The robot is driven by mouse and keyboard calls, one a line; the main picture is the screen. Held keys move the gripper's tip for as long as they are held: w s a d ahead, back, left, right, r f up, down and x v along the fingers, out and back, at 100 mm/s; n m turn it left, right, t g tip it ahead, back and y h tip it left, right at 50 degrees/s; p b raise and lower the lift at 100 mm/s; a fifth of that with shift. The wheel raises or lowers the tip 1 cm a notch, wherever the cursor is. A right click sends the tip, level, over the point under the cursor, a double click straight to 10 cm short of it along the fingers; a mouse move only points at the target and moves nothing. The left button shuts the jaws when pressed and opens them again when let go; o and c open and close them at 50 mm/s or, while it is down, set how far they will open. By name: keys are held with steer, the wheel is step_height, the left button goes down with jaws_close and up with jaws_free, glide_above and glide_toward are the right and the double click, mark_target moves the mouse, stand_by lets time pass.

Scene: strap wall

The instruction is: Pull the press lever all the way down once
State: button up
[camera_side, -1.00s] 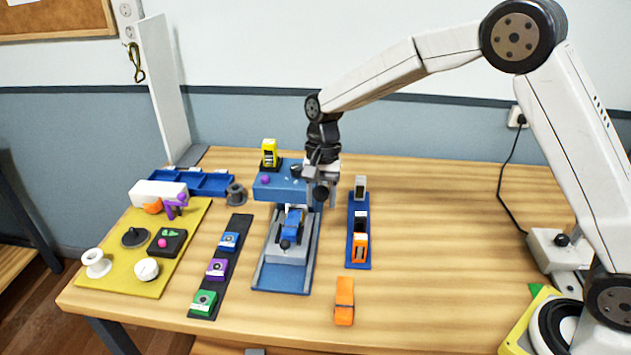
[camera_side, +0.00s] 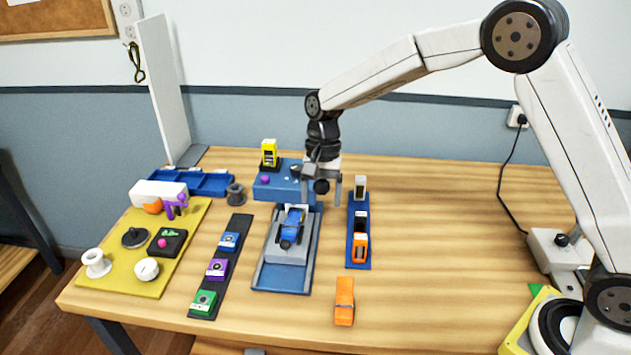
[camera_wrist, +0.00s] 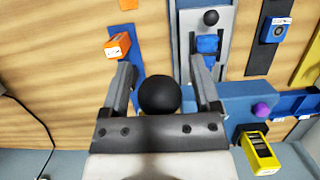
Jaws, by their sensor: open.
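The press has a blue base (camera_side: 262,276) with a grey slide and a blue head (camera_side: 275,187). A blue toy-like piece (camera_side: 292,222) with a dark ball lies on the slide. The lever's black ball knob (camera_side: 321,187) is beside the press head; its shaft is hidden. My gripper (camera_side: 321,201) is open around it, pointing down. In the wrist view, the black knob (camera_wrist: 160,95) appears between the two fingers of my gripper (camera_wrist: 160,66), with gaps on both sides. I cannot tell whether a finger touches it.
A blue rack (camera_side: 358,262) with several small items stands right of the press, close to my right finger. An orange block (camera_side: 344,302) lies in front. A dark strip (camera_side: 233,236) with colored blocks and a yellow mat (camera_side: 122,280) are left.

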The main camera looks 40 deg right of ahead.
steer(key=shift+v, duration=3.5)
steer(key=s+d+f+n+t+h, duration=0.1)
steer(key=s+d+f+n+t, duration=0.1)
steer(key=s, duration=0.8)
steer(key=s+d+f+n+t+h, duration=0.1)
steer(key=s+d+f+n, duration=0.4)
steer(key=s, duration=0.5)
steer(key=shift+s+d+f+n+t, duration=0.15)
steer(key=shift+d+f+n+t, duration=0.1)
steer(key=shift+f+n+t, duration=0.65)
steer(key=shift+r, duration=0.15)
